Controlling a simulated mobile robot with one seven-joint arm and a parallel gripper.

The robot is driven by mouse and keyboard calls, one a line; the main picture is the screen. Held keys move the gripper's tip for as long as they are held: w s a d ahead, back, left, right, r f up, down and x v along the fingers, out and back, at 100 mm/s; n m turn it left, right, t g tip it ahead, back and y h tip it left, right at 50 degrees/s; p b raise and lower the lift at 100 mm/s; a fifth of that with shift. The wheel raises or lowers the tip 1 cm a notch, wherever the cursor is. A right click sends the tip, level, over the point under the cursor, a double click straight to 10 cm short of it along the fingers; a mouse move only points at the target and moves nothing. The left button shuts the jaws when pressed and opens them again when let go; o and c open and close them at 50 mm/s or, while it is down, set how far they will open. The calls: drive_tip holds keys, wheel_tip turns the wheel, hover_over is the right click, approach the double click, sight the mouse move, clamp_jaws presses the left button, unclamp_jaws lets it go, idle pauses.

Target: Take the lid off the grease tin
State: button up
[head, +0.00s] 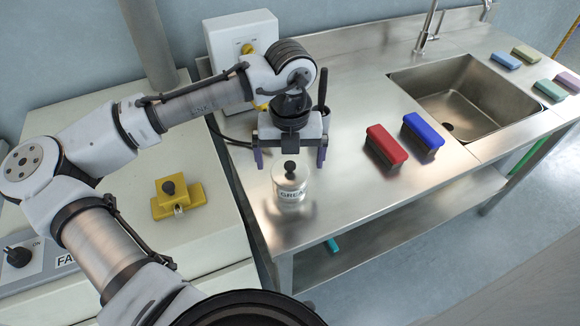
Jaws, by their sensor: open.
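The grease tin (291,195) is a small whitish-metal tin with "GREA" legible on its side. It stands upright on the steel counter near the front left edge. Its lid (284,177) is on top and has a dark round knob (290,167). My gripper (291,160) points down over the tin with its jaws spread wide. The fingers show to the left and right of the knob, apart from it in the picture. Whether the fingertips reach as low as the knob is hard to tell. Nothing is held.
A red-topped block (386,148) and a blue-topped block (423,134) stand right of the tin. A sink (460,95) lies farther right, with several coloured blocks beyond. A yellow fixture with a dark knob (178,199) sits on the machine at left. Counter between tin and red block is clear.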

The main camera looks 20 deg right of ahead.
drive_tip(key=shift+f, duration=1.1)
drive_tip(key=c, duration=1)
drive_tip(key=shift+c, duration=0.2)
